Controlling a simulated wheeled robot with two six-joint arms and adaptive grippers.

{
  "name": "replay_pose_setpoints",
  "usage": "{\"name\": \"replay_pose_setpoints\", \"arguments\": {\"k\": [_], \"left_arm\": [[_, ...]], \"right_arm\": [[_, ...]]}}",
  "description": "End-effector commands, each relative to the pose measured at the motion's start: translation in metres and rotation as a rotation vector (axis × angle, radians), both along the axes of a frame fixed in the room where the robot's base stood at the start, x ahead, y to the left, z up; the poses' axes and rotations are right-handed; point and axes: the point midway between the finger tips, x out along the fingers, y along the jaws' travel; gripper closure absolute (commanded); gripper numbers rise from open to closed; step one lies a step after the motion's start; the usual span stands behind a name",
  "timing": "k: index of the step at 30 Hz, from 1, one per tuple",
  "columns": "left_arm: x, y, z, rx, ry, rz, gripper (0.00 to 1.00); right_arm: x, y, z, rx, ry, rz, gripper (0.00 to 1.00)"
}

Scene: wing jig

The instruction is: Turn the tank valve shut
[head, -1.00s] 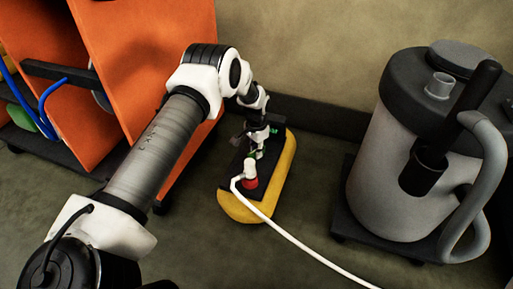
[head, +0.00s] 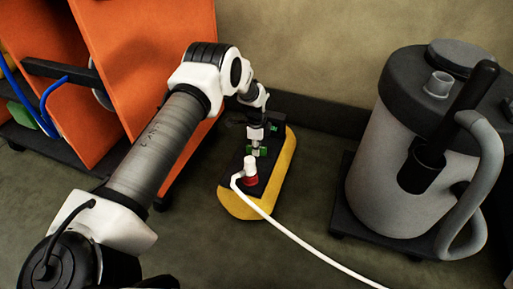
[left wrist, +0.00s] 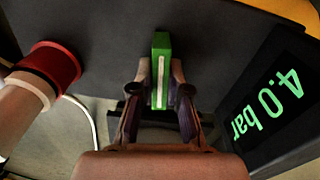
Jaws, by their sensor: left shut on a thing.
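The yellow tank (head: 285,165) lies on the floor against the back wall, with a dark plate on top. The valve's green handle (head: 263,152) shows at my left gripper (head: 257,149) in the head view. In the left wrist view, the green handle (left wrist: 161,45), with a pale stripe, stands between the two fingers of my left gripper (left wrist: 160,85), which is shut on it. A dark gauge (left wrist: 275,105) to the right reads 4.0 bar. A red collar with a white fitting (left wrist: 50,70) is at the left. My right gripper is not in view.
A white hose (head: 310,250) runs from the fitting across the floor. A large grey vacuum cleaner (head: 385,145) stands on the right. An orange rack (head: 155,60) stands on the left, close to my arm. The floor between tank and vacuum is clear apart from the hose.

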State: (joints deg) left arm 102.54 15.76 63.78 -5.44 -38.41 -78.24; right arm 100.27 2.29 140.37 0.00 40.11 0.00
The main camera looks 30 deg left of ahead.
Motion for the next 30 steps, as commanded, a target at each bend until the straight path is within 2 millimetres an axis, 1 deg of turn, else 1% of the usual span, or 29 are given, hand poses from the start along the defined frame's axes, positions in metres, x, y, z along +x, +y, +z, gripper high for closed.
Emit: {"name": "replay_pose_setpoints", "arguments": {"k": [3,10,26,27,28,29,30], "left_arm": [[-0.0007,0.0001,-0.0009,0.000,0.002,-0.069,1.00],[-0.0007,0.0001,-0.0008,0.000,0.002,-0.154,1.00],[-0.0007,0.0003,-0.0007,0.001,0.001,-0.181,1.00],[-0.0007,0.0003,-0.0007,0.001,0.001,-0.181,0.74],[-0.0007,0.0003,-0.0007,0.001,0.001,-0.181,0.63],[-0.0007,0.0003,-0.0007,0.001,0.001,-0.181,0.59],[-0.0005,0.0002,-0.0006,0.001,0.001,-0.180,0.59]], "right_arm": [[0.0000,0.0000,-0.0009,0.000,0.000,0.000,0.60],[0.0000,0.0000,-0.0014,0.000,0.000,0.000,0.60],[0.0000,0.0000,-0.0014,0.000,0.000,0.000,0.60],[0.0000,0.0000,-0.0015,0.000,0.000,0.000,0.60],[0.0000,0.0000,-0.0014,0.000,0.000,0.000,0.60],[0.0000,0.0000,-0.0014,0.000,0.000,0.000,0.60],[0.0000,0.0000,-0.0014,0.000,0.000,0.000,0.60]]}}
